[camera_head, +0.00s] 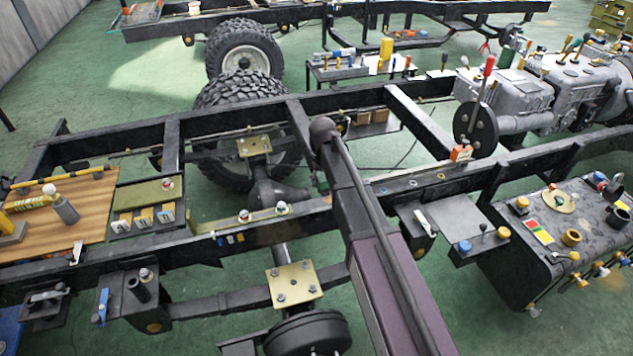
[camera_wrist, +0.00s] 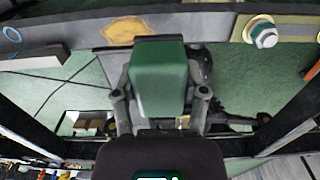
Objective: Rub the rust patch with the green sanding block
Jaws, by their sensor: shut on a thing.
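In the wrist view, the green sanding block (camera_wrist: 160,78) sits between the two fingers of my gripper (camera_wrist: 160,95), which is shut on it. The rust patch (camera_wrist: 127,28) is a tan-brown blotch with a pale, ragged edge on a grey chassis rail (camera_wrist: 205,22). It lies just beyond the block's far end and a little to its left. I cannot tell whether the block touches the rail. In the head view, the gripper, block and patch cannot be made out; my own arm covers much of the middle.
A bolt with a green ring (camera_wrist: 264,35) stands on a tan plate right of the patch. In the head view, a wooden board (camera_head: 85,215) with tools lies at left, a dark tank (camera_head: 545,265) at right, and a large tyre (camera_head: 245,95) behind the rail.

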